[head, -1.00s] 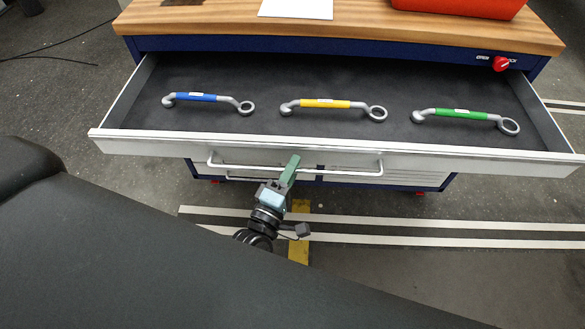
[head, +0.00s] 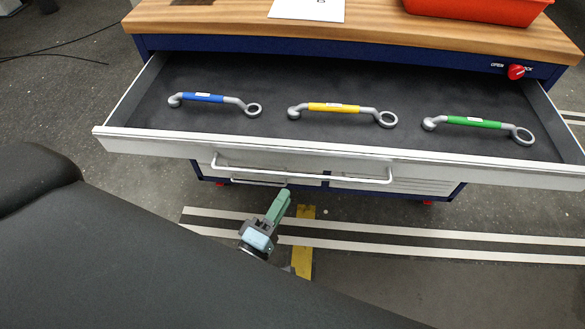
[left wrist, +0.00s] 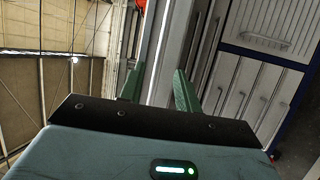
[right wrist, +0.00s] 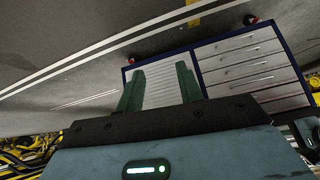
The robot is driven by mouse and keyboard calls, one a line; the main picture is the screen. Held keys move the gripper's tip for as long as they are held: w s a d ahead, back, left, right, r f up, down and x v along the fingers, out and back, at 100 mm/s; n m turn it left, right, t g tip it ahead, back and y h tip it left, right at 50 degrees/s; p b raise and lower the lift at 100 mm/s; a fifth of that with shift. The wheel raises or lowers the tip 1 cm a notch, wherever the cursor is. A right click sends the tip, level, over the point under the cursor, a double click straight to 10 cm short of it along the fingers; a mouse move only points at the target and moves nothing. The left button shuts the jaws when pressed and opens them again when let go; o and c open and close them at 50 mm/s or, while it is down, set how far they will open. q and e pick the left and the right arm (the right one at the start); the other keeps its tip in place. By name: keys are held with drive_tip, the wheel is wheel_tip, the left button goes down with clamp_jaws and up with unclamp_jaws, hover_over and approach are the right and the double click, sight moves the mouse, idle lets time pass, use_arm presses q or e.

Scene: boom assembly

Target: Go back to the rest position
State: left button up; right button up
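My left gripper (head: 279,205) is in the head view, below and in front of the open drawer's handle (head: 300,173), apart from it. In the left wrist view its two green fingers (left wrist: 158,88) stand apart with nothing between them. My right gripper is outside the head view. In the right wrist view its green fingers (right wrist: 158,85) are spread and empty, with the cabinet (right wrist: 225,70) at some distance beyond. The drawer (head: 340,155) is pulled out and holds three wrenches: blue (head: 205,98), yellow (head: 335,107) and green (head: 475,122).
The wooden worktop (head: 370,27) carries a white sheet (head: 307,8) and a red bin (head: 478,9). A red lock knob (head: 516,72) is on the cabinet's right front. Floor with white stripes (head: 400,245) lies open before the cabinet.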

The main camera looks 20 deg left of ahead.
drive_tip(key=shift+s, duration=0.1)
